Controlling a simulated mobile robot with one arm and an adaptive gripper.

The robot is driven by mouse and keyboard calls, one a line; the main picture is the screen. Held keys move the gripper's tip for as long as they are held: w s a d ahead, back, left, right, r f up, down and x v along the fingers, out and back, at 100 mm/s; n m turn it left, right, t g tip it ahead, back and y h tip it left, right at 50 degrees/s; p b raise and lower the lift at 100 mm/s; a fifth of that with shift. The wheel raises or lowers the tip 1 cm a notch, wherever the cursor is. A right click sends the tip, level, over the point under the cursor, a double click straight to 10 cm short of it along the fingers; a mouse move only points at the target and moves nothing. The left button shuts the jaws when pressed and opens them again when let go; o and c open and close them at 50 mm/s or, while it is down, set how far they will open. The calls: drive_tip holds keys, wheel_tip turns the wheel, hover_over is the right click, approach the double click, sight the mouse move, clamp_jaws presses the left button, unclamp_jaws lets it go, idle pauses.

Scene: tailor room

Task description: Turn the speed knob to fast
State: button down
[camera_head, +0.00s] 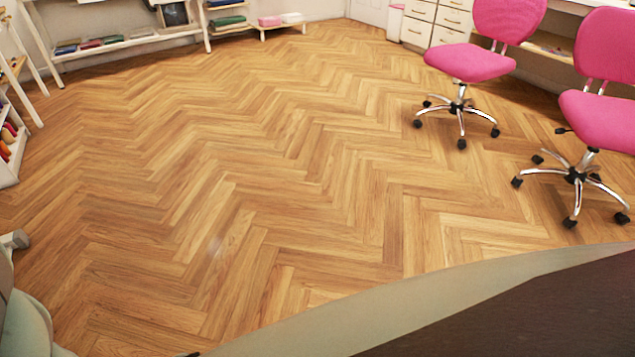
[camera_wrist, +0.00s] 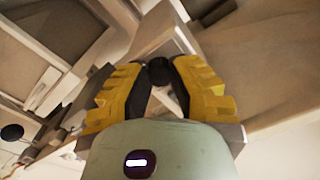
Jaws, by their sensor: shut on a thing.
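In the wrist view my gripper (camera_wrist: 150,76) has two yellow fingers with dark inner pads, close together at the tips. A small dark round knob (camera_wrist: 159,71) sits between the fingertips, and the fingers are shut on it. It looks like the speed knob, but no markings or pointer can be read, so its setting cannot be told. It stands in front of a pale, angular body (camera_wrist: 160,32), probably the machine. The head view shows neither the gripper nor the knob.
In the wrist view a black round part (camera_wrist: 12,131) lies at the left edge. In the head view two pink chairs (camera_head: 470,62) (camera_head: 600,120) stand at right, and shelves (camera_head: 130,42) line the back left. The wooden floor (camera_head: 270,170) between is clear.

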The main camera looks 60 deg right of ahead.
drive_tip(key=shift+a+r, duration=0.1)
drive_tip(key=shift+r, duration=0.3)
drive_tip(key=c, duration=0.8)
unclamp_jaws()
drive_tip(key=shift+w+f, duration=0.1)
drive_tip(key=shift+f, duration=0.1)
drive_tip(key=shift+f, duration=0.1)
drive_tip(key=v, duration=1.2)
drive_tip(key=shift+o, duration=0.2)
